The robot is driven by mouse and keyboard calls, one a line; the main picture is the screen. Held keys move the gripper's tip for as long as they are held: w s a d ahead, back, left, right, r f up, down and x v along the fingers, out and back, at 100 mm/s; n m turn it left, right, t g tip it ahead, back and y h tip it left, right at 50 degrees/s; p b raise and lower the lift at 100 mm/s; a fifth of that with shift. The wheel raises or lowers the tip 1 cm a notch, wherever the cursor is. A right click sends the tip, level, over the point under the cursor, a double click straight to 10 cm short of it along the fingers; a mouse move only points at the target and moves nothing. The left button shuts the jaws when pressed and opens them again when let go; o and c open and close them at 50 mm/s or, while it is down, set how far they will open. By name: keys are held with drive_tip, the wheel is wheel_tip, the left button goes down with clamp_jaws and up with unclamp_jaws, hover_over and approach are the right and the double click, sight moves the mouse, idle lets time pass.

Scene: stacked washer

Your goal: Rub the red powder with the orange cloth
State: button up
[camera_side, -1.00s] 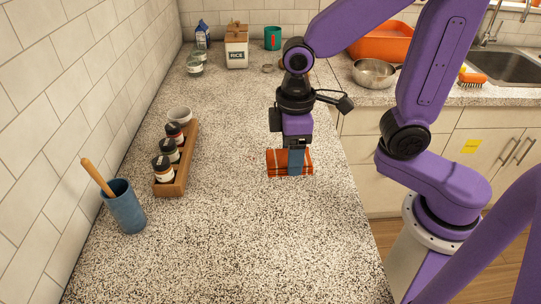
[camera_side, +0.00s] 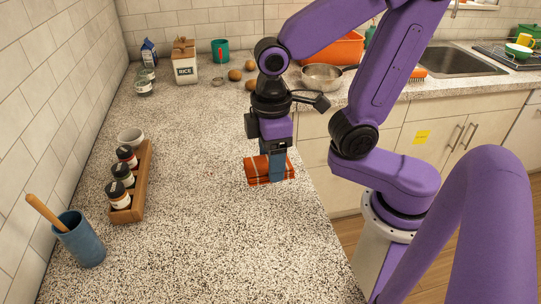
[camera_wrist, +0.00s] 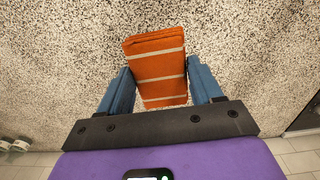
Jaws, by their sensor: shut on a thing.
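The orange cloth (camera_side: 258,172), folded and with pale stripes, is at the counter's right side in the side view. It also shows in the wrist view (camera_wrist: 156,62). My gripper (camera_side: 275,170) points down and is shut on the cloth, with a blue finger on each side of it in the wrist view (camera_wrist: 160,84). The cloth is at or very near the counter surface; I cannot tell whether it touches. A few faint reddish specks (camera_side: 209,173), perhaps the red powder, lie left of the cloth. They are hard to tell from the speckled counter.
A wooden rack (camera_side: 145,178) with spice jars and a blue cup (camera_side: 80,240) stand at the left. A rice canister (camera_side: 185,64), a teal mug (camera_side: 220,50), potatoes (camera_side: 236,75) and a metal bowl (camera_side: 322,77) stand at the back. The counter's middle and front are clear.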

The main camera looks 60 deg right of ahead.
drive_tip(key=w, duration=1.3)
approach(210, 165)
drive_tip(key=shift+f, duration=2.75)
drive_tip(key=shift+s+a+f, duration=0.15)
drive_tip(key=shift+a+f, duration=0.05)
drive_tip(key=shift+a, duration=0.05)
drive_tip(key=shift+c, duration=0.4)
drive_tip(key=shift+s+a+f, duration=0.1)
drive_tip(key=shift+s+a, duration=2.25)
drive_tip(key=shift+s, duration=0.05)
drive_tip(key=shift+w+d, duration=2.6)
drive_tip(key=shift+r, duration=4.1)
